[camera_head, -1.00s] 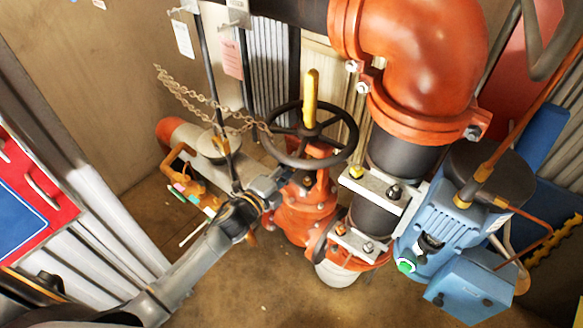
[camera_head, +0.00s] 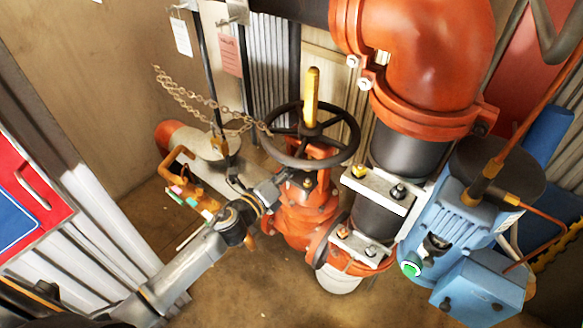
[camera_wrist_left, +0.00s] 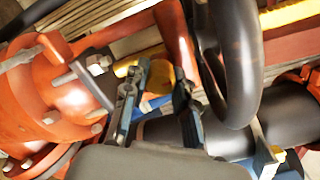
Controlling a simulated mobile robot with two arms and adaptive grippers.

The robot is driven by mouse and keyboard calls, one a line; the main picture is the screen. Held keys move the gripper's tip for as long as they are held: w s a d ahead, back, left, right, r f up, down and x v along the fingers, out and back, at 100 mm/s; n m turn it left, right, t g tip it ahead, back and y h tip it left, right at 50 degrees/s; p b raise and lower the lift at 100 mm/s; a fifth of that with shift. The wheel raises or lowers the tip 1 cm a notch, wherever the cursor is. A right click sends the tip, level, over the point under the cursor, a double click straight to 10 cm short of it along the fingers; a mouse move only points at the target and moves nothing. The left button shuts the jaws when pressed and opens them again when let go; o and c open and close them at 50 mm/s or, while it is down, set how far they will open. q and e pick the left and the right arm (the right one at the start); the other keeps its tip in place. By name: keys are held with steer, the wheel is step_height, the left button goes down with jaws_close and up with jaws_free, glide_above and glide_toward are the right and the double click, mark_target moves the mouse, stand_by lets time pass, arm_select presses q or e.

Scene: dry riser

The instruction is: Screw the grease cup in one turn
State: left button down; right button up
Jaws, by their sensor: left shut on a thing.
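The brass-yellow grease cup (camera_wrist_left: 160,67) shows between the two fingers of my left gripper (camera_wrist_left: 160,82) in the left wrist view. The fingers are shut on it and hide part of its sides. In the head view the gripper (camera_head: 286,178) reaches in from the left, below the black handwheel (camera_head: 355,140), to the orange valve body (camera_head: 300,218). A small brass piece (camera_head: 308,182) shows at its tip there. The thread under the cup cannot be made out. My right gripper is not in view.
The handwheel rim passes close to the fingers in the left wrist view. A yellow stem (camera_head: 311,95) rises through the wheel. A chain (camera_head: 190,105) hangs behind. A blue pump (camera_head: 440,235) stands at the right. The floor in front is clear.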

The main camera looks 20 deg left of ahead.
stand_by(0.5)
arm_select(q)
steer(key=c, duration=1)
jaws_free()
steer(key=shift+c, duration=0.2)
steer(key=v, duration=1.2)
steer(key=shift+a, duration=0.1)
